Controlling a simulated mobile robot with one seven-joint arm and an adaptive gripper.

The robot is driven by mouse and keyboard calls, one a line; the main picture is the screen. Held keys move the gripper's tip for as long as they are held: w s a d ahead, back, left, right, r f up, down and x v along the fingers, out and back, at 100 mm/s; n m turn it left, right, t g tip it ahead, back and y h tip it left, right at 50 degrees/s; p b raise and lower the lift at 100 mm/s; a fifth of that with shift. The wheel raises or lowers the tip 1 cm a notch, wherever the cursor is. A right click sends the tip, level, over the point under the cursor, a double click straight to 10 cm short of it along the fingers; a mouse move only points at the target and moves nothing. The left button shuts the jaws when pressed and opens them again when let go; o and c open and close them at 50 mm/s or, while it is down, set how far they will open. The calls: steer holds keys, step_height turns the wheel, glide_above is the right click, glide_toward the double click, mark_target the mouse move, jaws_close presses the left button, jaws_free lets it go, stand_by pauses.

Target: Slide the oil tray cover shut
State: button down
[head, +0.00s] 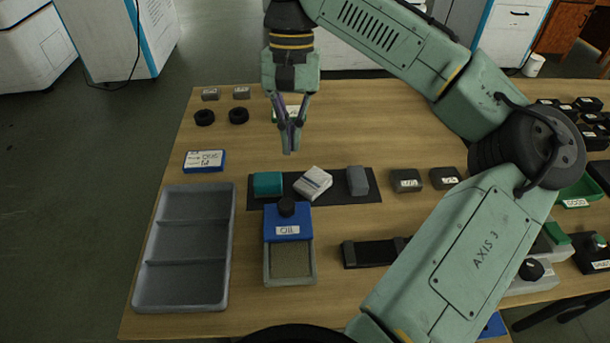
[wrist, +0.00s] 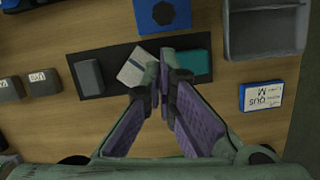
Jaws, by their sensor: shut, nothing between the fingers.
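The oil tray (head: 290,262) is a grey-green box in the middle of the table. Its blue cover (head: 285,222), labelled OIL with a black knob on top, sits over the far part, and the near part is open and shows a tan inside. In the wrist view the blue cover (wrist: 163,12) is at the top edge, cut off. My gripper (head: 289,150) is shut and empty, above the table behind the black mat and apart from the cover. In the wrist view my gripper (wrist: 165,75) overlaps the mat's blocks, with the cover beyond its tips.
A black mat (head: 343,197) behind the tray holds a teal block (head: 267,184), a white box (head: 313,182) and a grey block (head: 357,180). A grey compartment tray (head: 187,285) stands left, a blue-and-white box (head: 205,160) behind it. A black holder (head: 370,253) lies right.

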mark_target(287, 217)
steer(key=x, duration=1)
steer(key=shift+a, duration=0.15)
